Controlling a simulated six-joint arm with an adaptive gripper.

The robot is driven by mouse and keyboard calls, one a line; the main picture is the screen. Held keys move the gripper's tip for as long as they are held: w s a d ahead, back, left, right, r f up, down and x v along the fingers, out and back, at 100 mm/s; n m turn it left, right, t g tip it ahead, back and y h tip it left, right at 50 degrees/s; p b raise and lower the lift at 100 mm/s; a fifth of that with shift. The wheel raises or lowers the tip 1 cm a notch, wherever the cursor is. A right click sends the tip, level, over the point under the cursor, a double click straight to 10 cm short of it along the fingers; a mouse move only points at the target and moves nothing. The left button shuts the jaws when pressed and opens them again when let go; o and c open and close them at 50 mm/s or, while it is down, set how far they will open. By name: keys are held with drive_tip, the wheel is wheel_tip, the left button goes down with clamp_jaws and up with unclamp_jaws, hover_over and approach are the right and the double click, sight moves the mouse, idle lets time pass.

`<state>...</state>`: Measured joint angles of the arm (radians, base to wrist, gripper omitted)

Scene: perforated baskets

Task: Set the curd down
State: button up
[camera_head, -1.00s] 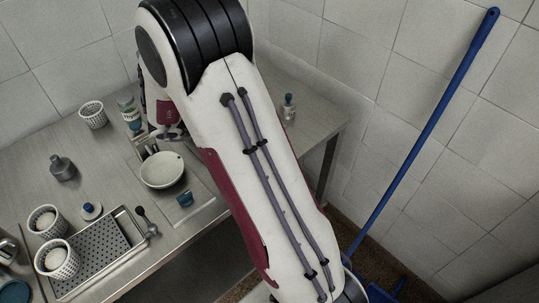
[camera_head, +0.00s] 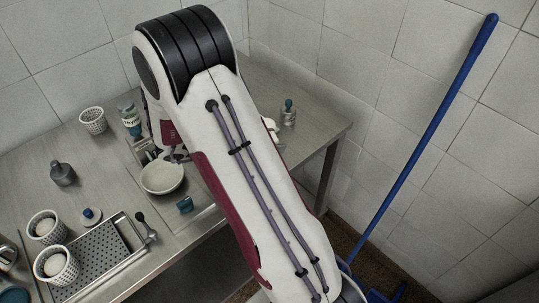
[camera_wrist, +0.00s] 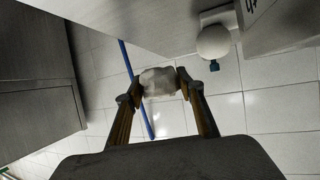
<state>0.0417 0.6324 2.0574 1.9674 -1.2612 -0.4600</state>
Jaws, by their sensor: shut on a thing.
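My gripper (camera_wrist: 162,88) is shut on a pale, lumpy curd (camera_wrist: 158,82) in the wrist view, with one finger on each side of it. The curd is held off any surface that I can make out. In the head view my arm hides the gripper. A small white shape (camera_head: 270,126) shows at the arm's right edge; I cannot tell what it is. Two white perforated baskets (camera_head: 35,238) (camera_head: 71,275) at the lower left each hold a round white piece. Another perforated basket (camera_head: 93,121) stands at the back left and looks empty.
A white bowl (camera_head: 162,186) sits beside my arm. A perforated drain tray (camera_head: 97,254), a grey bottle (camera_head: 62,174) and a teal-topped bottle (camera_head: 130,119) stand on the steel table. A small bottle (camera_head: 288,115) is at the right end. A blue-handled tool (camera_head: 430,135) leans on the wall.

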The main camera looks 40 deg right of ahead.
drive_tip(key=shift+f, duration=1.15)
drive_tip(key=shift+f, duration=1.85)
drive_tip(key=shift+f, duration=0.15)
drive_tip(key=o, duration=1.1)
drive_tip(key=shift+r, duration=0.2)
